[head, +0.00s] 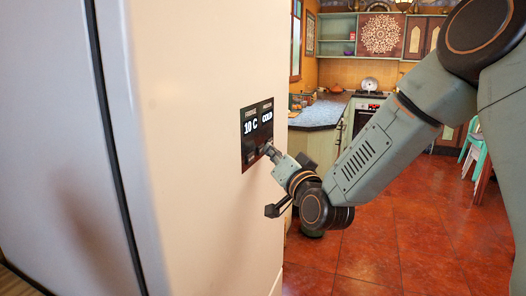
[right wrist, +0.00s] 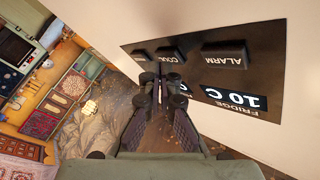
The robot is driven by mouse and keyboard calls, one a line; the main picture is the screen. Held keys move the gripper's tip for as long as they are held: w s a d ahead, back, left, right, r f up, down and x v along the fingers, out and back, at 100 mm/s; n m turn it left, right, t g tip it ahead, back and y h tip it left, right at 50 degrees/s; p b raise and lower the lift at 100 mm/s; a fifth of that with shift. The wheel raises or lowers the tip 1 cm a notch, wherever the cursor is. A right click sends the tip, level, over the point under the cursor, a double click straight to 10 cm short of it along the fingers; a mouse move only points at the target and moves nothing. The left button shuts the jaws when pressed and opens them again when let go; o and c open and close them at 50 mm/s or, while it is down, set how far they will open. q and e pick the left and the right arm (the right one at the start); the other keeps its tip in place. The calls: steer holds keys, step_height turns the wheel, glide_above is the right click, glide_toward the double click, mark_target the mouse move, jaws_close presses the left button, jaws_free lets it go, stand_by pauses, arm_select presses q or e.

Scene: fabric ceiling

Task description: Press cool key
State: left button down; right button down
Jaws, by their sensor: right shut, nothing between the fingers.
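A white fridge (head: 190,130) fills the left of the head view. Its black control panel (head: 247,150) shows "10 C" and "COLD". In the right wrist view the panel (right wrist: 255,80) appears upside down, with a dark key labelled COOL (right wrist: 171,53) between the ALARM key (right wrist: 226,57) and another key (right wrist: 137,54). My right gripper (head: 268,149) is at the panel's lower part, shut and empty. In the right wrist view its fingertips (right wrist: 159,82) are together just below the COOL key. I cannot tell whether they touch it. My left gripper is out of view.
A counter (head: 318,113) stands behind the fridge, with an oven (head: 364,112) and wall cabinets (head: 382,35) beyond. A green chair (head: 473,145) is at the right. The red tiled floor (head: 400,235) in front is clear.

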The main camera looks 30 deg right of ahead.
steer(key=shift+w+a, duration=0.15)
stand_by(0.3)
steer(key=shift+s+d, duration=0.45)
steer(key=shift+d, duration=0.05)
steer(key=s+d+p, duration=0.4)
steer(key=p, duration=0.2)
steer(key=shift+s, duration=0.35)
steer(key=shift+w+a+f, duration=0.1)
steer(key=shift+w+a, duration=0.05)
